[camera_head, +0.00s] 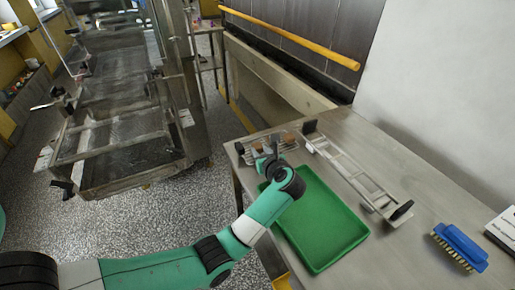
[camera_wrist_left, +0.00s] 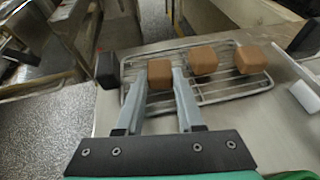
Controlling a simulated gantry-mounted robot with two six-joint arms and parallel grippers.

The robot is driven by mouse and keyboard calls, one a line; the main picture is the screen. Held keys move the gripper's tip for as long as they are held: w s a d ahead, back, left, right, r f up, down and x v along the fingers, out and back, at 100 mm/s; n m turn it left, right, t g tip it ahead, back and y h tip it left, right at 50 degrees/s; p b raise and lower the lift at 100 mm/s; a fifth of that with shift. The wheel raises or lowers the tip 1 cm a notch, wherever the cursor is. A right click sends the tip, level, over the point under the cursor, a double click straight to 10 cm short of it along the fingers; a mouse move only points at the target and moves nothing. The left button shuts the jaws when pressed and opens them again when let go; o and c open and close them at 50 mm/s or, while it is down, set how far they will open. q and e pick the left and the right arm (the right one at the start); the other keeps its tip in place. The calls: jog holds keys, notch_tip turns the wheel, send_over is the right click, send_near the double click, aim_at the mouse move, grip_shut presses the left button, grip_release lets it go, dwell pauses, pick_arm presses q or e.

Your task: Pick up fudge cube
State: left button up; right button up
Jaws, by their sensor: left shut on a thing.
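My left gripper (camera_head: 270,152) is over the far end of the table in the head view. In the left wrist view its two grey fingers (camera_wrist_left: 159,78) are shut on a brown fudge cube (camera_wrist_left: 160,71), one finger on each side. The cube is at the left part of a wire rack (camera_wrist_left: 222,88); whether it touches the wires I cannot tell. A second fudge cube (camera_wrist_left: 204,60) and a third fudge cube (camera_wrist_left: 250,59) sit on the rack to its right. In the head view my gripper partly hides the rack and cubes. My right gripper is not in view.
A green tray (camera_head: 318,225) lies on the table below my left forearm. A metal frame with black ends (camera_head: 352,172) lies along its right side. A blue brush (camera_head: 460,246) is at the right. A large metal machine (camera_head: 125,110) stands across the floor gap.

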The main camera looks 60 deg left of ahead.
pick_arm(q)
jog(key=shift+c, duration=0.2)
jog(key=shift+r+p, duration=0.45)
jog(key=shift+r, duration=0.15)
notch_tip(320, 180, up, 3)
jog(key=shift+s+d+p, duration=0.1)
jog(key=shift+p, duration=0.9)
jog(key=s+d+r+p, duration=0.6)
jog(key=s+d+r, duration=0.2)
jog(key=s+d, duration=0.1)
jog(key=shift+s+d+r, duration=0.35)
jog(key=shift+s+r, duration=0.05)
jog(key=shift+s, duration=0.05)
